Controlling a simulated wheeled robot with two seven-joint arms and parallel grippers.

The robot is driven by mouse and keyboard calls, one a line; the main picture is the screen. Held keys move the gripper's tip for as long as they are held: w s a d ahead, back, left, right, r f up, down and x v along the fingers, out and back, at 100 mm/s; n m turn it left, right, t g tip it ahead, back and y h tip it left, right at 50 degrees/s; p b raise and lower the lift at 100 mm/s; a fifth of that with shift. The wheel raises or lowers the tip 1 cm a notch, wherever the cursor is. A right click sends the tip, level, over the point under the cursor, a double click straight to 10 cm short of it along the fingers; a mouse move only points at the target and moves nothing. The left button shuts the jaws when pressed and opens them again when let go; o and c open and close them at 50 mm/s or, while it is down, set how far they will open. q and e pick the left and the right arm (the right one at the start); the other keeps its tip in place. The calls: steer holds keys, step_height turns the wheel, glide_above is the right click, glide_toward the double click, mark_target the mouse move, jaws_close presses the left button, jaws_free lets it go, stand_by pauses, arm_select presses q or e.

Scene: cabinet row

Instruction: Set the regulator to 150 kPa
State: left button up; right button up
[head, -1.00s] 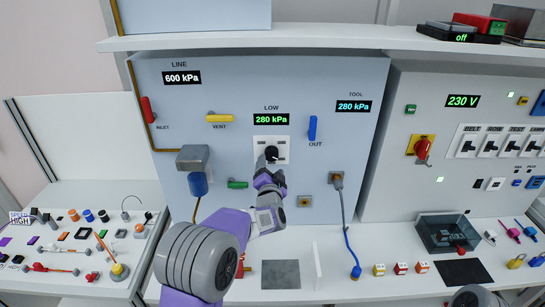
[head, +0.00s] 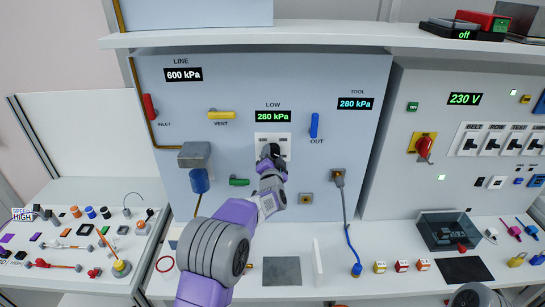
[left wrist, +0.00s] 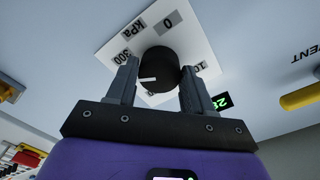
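The regulator is a white dial plate (head: 285,141) with a black knob (left wrist: 158,68) on the blue-grey panel. The LOW readout (head: 273,117) above it says 280 kPa. In the left wrist view the knob sits between my left gripper's fingertips (left wrist: 158,75), one finger on each side. Its white pointer mark faces left in that view, below the 300 label. I cannot tell whether the fingers press on the knob. In the head view my left gripper (head: 270,160) covers most of the knob.
The panel also has a LINE readout of 600 kPa (head: 183,75), a TOOL readout of 280 kPa (head: 355,103), a red inlet lever (head: 149,107), a yellow vent lever (head: 222,115) and a blue out lever (head: 314,125). A green handle (head: 239,182) is below left of the dial.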

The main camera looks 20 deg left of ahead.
arm_select(q)
steer(key=c, duration=0.5)
steer(key=shift+c, duration=0.2)
steer(key=shift+n, duration=0.3)
steer(key=n+b, duration=0.2)
steer(key=n, duration=0.2)
steer(key=shift+f+b, duration=0.2)
steer(key=shift+b, duration=0.2)
steer(key=n+b, duration=0.2)
steer(key=n, duration=0.4)
steer(key=shift+d+b, duration=0.1)
steer(key=shift+b, duration=0.2)
steer(key=n+b, duration=0.3)
steer(key=n, duration=0.3)
steer(key=shift+y, duration=0.3)
steer(key=n+b, duration=0.1)
steer(key=n, duration=0.3)
steer(key=shift+d+r+n+b, duration=0.1)
steer(key=shift+n+b, duration=0.65)
steer(key=shift+n, duration=0.75)
